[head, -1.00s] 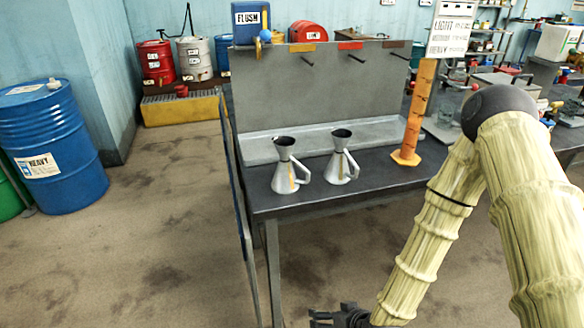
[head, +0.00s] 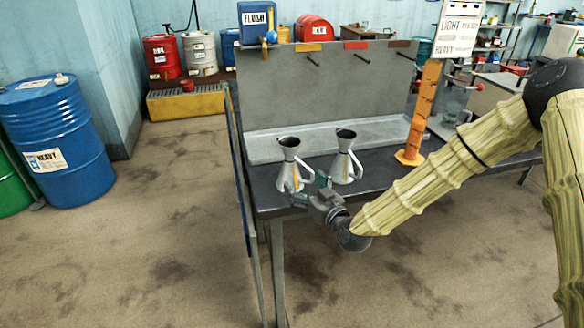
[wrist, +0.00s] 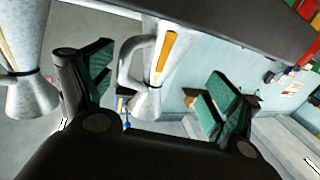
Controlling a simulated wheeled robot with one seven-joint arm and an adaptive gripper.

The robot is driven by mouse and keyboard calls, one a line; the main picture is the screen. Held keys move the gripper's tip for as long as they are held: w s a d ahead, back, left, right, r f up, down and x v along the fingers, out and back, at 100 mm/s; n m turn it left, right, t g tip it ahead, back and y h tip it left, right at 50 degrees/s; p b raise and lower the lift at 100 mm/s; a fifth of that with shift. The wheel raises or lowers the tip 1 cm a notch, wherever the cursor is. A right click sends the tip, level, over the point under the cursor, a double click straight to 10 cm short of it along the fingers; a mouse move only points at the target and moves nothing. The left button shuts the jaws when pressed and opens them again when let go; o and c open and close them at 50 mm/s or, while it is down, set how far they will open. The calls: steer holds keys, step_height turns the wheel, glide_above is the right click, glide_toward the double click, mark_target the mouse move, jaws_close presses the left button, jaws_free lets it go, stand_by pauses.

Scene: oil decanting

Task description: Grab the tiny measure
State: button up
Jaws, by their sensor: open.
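Two grey metal measures with funnel tops and side handles stand upright on the dark bench. The left measure (head: 289,162) has a yellow stripe; the right measure (head: 344,163) stands close beside it. They look similar in size, so I cannot tell which is the tiny one. My gripper (head: 310,188) is open and empty at the bench's front edge, in front of the left measure and partly covering its base. In the wrist view, upside down, the striped measure (wrist: 150,80) shows between the open fingers (wrist: 163,82). The other measure (wrist: 35,92) is at the left, cut off.
An orange graduated column (head: 422,110) stands on the bench (head: 385,178) to the right. A grey back panel (head: 330,90) with pegs rises behind a light tray (head: 330,138). A blue panel edge (head: 240,190) borders the bench's left side. Blue drum (head: 55,145) stands far left.

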mark_target(293, 166)
steer(key=shift+f+p+x, duration=0.15)
steer(key=shift+p+x, duration=0.4)
steer(key=shift+x, duration=0.85)
steer(key=shift+f+p+x, duration=0.1)
steer(key=shift+p+x, duration=0.45)
steer(key=shift+x, duration=0.9)
steer(key=shift+c, duration=0.4)
steer(key=shift+s, duration=0.1)
steer(key=c, duration=1.4)
steer(key=shift+c, duration=0.4)
steer(key=shift+r, duration=0.1)
steer(key=shift+r, duration=0.15)
jaws_close()
steer(key=shift+r+b, duration=0.75)
steer(key=shift+r, duration=0.8)
steer(key=a+r+b+v, duration=0.1)
steer(key=b+v, duration=0.2)
steer(key=v, duration=1.2)
steer(key=shift+s+r+b, duration=0.25)
steer(key=shift+s+b, duration=0.1)
steer(key=shift+s, duration=0.35)
